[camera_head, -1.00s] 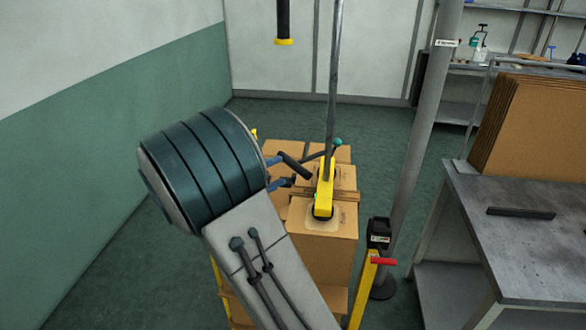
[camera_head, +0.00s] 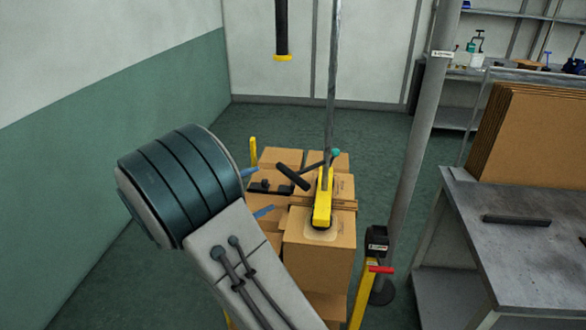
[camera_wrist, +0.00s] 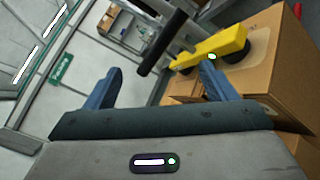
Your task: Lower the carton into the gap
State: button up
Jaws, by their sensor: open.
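A brown carton (camera_head: 318,262) is at the front of the carton stack, under a yellow lifter bar (camera_head: 323,200). In the wrist view, dark round pads of the yellow bar (camera_wrist: 222,45) rest against the carton (camera_wrist: 262,75). A black handle (camera_head: 292,177) sticks out left of the bar, and a lever with a teal knob (camera_head: 336,153) rises behind it. My gripper (camera_head: 258,192) is open and empty, left of the handle; the handle also shows beyond the fingers in the wrist view (camera_wrist: 162,45). The gap and the carton's lower left are partly hidden by my arm.
More cartons (camera_head: 282,159) stand behind and to the left. A yellow post with a red handle (camera_head: 368,270) and a grey pole (camera_head: 412,150) stand to the right. A steel table (camera_head: 520,245) with stacked cardboard (camera_head: 525,135) is further right. Floor at left is clear.

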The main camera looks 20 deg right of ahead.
aim_at(301, 170)
jog(key=w+d+n+p, duration=0.1)
jog(key=d, duration=0.3)
jog(key=d+n+p, duration=0.1)
jog(key=d, duration=0.3)
jog(key=w+d+n+p, duration=0.1)
jog(key=d, duration=0.4)
jog(key=shift+w+d+p, duration=0.1)
jog(key=shift+w+p, duration=0.2)
jog(key=shift+w, duration=0.05)
jog(key=c, duration=1.3)
jog(key=shift+o, duration=0.2)
jog(key=shift+f+n, duration=0.15)
jog(key=shift+n, duration=0.15)
